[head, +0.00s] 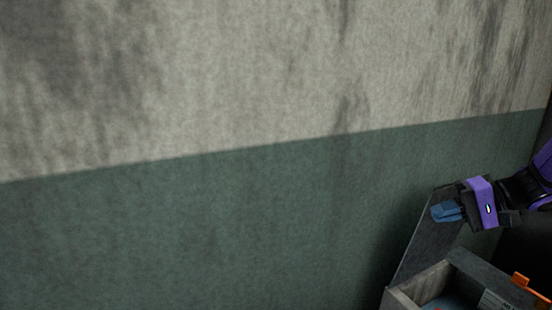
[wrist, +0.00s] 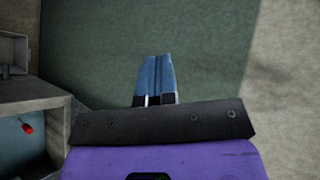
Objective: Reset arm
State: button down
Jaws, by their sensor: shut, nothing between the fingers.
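My gripper (head: 447,212) is at the right of the head view, with blue fingers and a purple and black wrist. The fingers point left, in front of a dark upright panel. In the wrist view my gripper (wrist: 154,62) shows its two blue fingers pressed together with nothing between them. My arm reaches in from the right edge of the head view, and most of it is out of the picture.
A grey open box-like unit (head: 440,278) stands below my gripper, with an orange part (head: 530,286) at its right. The dark panel (head: 425,245) rises behind it. A stained wall (head: 200,220), green below and grey above, fills the rest. A red item (wrist: 27,128) shows at left.

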jog(key=s+a+r+n+h, duration=0.2)
jog(key=s+r+h, duration=0.3)
jog(key=s, duration=0.4)
jog(key=s+a+r+n+t+h, duration=0.1)
jog(key=s+a+r+n+h, duration=0.1)
jog(key=s+a+r+h, duration=0.2)
jog(key=s+r+h, duration=0.1)
jog(key=s+h, duration=0.2)
jog(key=s, duration=0.2)
jog(key=shift+r, duration=0.4)
jog(key=shift+d, duration=0.1)
dwell(0.5)
